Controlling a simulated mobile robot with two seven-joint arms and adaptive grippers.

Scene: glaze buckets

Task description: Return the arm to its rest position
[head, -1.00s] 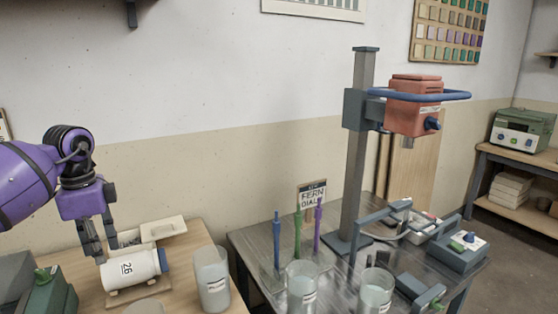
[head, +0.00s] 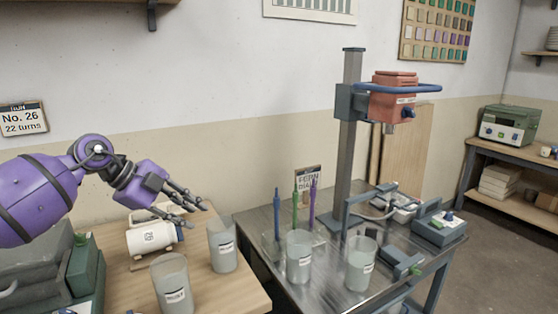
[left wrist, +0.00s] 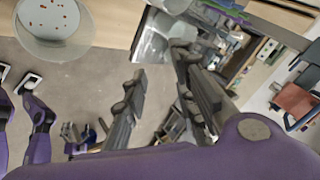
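My left gripper (head: 191,208) is raised over the wooden table in the head view. Its two fingers are apart with nothing between them, pointing right and down. The left wrist view also shows its fingers spread and empty (left wrist: 165,100).
Cups (head: 171,285) (head: 222,248) stand near the arm on the wooden table (head: 225,290). Green-grey boxes (head: 85,275) are at the left. The metal table (head: 325,285) holds cups, coloured sticks and a mixer stand (head: 349,150). A sign (head: 23,119) hangs behind the arm.

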